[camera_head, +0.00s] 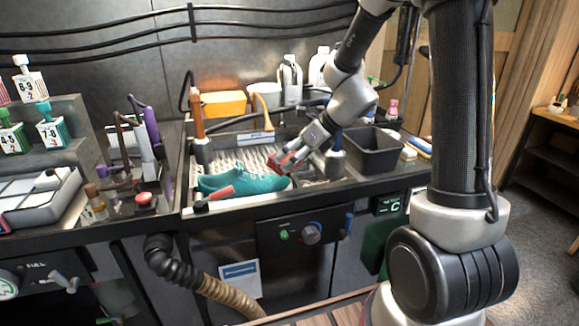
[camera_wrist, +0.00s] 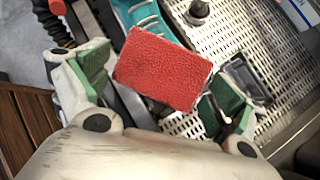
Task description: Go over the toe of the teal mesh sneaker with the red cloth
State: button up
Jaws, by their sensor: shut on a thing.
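The teal mesh sneaker (camera_head: 245,180) lies on the perforated metal tray (camera_head: 231,155) of the counter, its right end close to my gripper. My gripper (camera_head: 283,163) is shut on the red cloth (camera_head: 288,160). In the wrist view the cloth (camera_wrist: 162,68) is a flat red block between the green-padded fingers of my gripper (camera_wrist: 160,92). Part of the teal sneaker (camera_wrist: 146,18) shows just beyond the cloth at the top. I cannot tell whether the cloth touches the sneaker.
A dark grey bin (camera_head: 372,150) stands right of the tray. An orange box (camera_head: 223,103) and white bottles (camera_head: 291,80) stand behind it. A red-handled tool (camera_head: 218,193) lies at the counter's front edge. Dropper bottles and a compartment tray (camera_head: 38,198) are at the left.

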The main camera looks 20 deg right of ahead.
jog(key=shift+d+r, duration=0.1)
jog(key=shift+r, duration=0.15)
jog(key=shift+d+r, duration=0.2)
jog(key=shift+r, duration=0.55)
jog(key=shift+d+r, duration=0.2)
jog(key=shift+r, duration=0.55)
jog(key=shift+f, duration=0.15)
